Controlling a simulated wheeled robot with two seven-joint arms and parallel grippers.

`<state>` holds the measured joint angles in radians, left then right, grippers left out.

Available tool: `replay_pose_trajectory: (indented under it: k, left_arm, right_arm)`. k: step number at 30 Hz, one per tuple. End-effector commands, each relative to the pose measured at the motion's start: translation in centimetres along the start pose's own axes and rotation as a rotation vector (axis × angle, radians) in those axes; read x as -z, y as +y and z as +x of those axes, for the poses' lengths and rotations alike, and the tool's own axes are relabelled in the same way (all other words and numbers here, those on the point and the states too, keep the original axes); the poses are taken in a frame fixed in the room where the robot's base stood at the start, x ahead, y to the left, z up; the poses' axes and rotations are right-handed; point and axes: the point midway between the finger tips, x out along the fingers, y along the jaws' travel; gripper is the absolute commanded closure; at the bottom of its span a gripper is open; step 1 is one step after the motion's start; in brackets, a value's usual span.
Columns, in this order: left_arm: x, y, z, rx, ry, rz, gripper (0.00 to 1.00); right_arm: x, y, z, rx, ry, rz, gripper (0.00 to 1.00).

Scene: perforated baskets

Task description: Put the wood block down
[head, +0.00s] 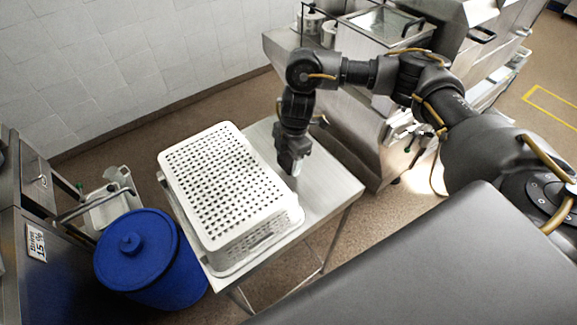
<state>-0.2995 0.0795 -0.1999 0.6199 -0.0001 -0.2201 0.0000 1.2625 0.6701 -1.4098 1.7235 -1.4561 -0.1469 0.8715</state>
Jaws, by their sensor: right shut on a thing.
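My right gripper (292,168) points down over the metal table (335,187), just right of the white perforated basket (222,182). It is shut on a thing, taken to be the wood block. The block is mostly hidden by the fingers and too small to make out clearly. I cannot tell whether it touches the tabletop. My left gripper is not in view.
A blue lidded bin (150,255) stands left of the table. Steel kitchen equipment (350,110) stands close behind on the right.

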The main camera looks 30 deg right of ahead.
Motion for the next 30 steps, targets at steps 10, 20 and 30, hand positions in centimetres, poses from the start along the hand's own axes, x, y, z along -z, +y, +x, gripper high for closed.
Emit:
replay_pose_trajectory:
  k: [10, 20, 30]
  left_arm:
    - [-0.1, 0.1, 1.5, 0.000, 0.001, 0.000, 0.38]
    - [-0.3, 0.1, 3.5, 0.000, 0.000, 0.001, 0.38]
    - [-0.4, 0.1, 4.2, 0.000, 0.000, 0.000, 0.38]
  right_arm:
    - [2.5, -4.7, -6.1, -0.007, -0.002, -0.007, 0.71]
    - [4.8, -10.2, -8.2, -0.004, 0.000, -0.005, 0.71]
    - [5.9, -13.0, -9.4, -0.001, 0.000, -0.002, 0.71]
